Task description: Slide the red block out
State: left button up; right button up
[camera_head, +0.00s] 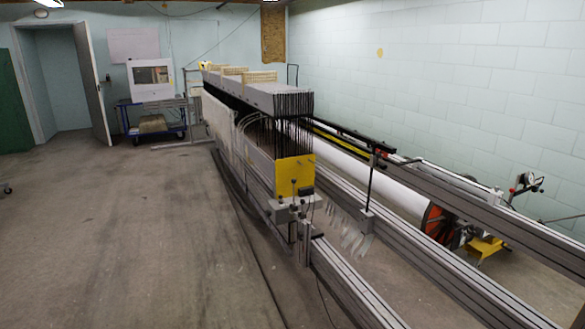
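I see no red block that I can make out in the head view. The warp machine (262,98) runs away from me down the middle, with a yellow plate (293,175) on its near end. An orange-red round part (433,226) shows between the rails at the right, partly hidden; I cannot tell that it is a block. Neither of my grippers is in view.
Long grey metal rails (360,285) cross the lower right. A white roller (385,190) lies between rails. A blue cart (150,118) carrying a white box stands at the back left, near an open door (92,85).

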aim_at(384, 155)
jog(key=i+j+z, duration=0.1)
jog(key=i+z, duration=0.25)
jog(key=i+j+z, duration=0.15)
jog(key=i+z, duration=0.25)
jog(key=k, duration=0.05)
